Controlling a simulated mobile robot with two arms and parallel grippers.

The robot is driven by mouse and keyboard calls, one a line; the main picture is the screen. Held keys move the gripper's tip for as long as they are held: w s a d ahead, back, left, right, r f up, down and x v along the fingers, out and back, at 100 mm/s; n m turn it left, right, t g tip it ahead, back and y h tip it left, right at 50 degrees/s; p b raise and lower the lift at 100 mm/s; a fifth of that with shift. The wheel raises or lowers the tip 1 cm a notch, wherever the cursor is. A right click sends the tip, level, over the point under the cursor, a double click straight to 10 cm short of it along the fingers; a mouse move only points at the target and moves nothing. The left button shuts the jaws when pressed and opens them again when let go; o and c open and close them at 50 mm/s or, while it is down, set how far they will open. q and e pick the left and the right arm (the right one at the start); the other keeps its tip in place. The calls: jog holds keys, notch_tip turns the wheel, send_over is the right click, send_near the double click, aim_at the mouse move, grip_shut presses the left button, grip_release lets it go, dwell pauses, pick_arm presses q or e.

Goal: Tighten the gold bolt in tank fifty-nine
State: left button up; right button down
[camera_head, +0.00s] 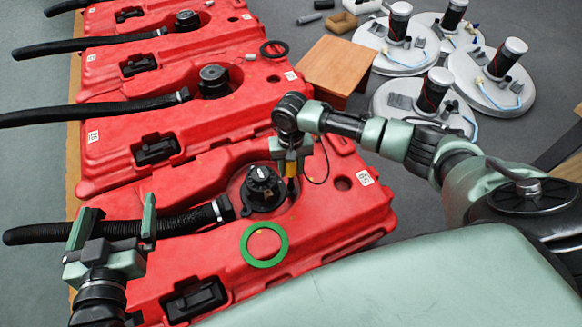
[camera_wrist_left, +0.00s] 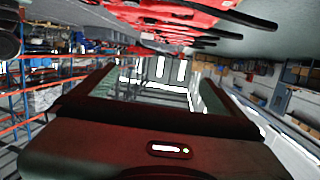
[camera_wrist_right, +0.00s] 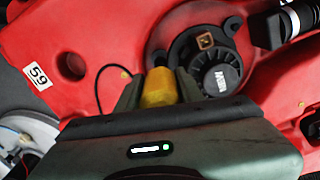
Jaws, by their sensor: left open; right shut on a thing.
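Tank fifty-nine is the nearest red tank (camera_head: 335,205); its 59 label also shows in the right wrist view (camera_wrist_right: 38,76). A black flange with a ribbed black cap (camera_head: 262,188) sits in its top, and the cap is large in the right wrist view (camera_wrist_right: 221,77). A small square gold piece (camera_wrist_right: 206,41) shows on the flange; I cannot tell whether it is the bolt head. My right gripper (camera_head: 291,165) is shut on a yellow tool (camera_wrist_right: 158,88) beside the cap. The tool's tip is hidden. My left gripper (camera_head: 115,228) is open and empty above the tank's left end.
A green ring (camera_head: 264,244) lies on the tank in front of the cap. A black corrugated hose (camera_head: 185,221) joins the flange from the left. More red tanks (camera_head: 195,120) stand behind. A wooden box (camera_head: 335,65) and several white round lids (camera_head: 415,95) are at the back right.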

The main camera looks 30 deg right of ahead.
pick_arm(q)
jog(key=shift+s+a+f+g+y+p, duration=0.15)
jog(key=shift+s+f+g, duration=0.2)
jog(key=shift+f, duration=0.3)
jog(key=shift+s+a+f+g+y+p, duration=0.15)
jog(key=shift+s+f+g, duration=0.2)
jog(key=shift+f, duration=0.3)
jog(key=shift+s+a+f+g+y+p, duration=0.15)
jog(key=shift+s+f+g, duration=0.2)
jog(key=shift+f, duration=0.3)
pick_arm(e)
jog(key=shift+f, duration=0.15)
jog(key=shift+f, duration=0.1)
pick_arm(q)
jog(key=shift+s+a+f+g+y, duration=0.2)
jog(key=shift+s+f+g, duration=0.1)
jog(key=shift+f+g, duration=0.15)
jog(key=shift+s+a+f+g+y, duration=0.1)
jog(key=shift+s+a+f+g, duration=0.15)
jog(key=shift+f, duration=0.25)
pick_arm(e)
jog(key=shift+f, duration=0.35)
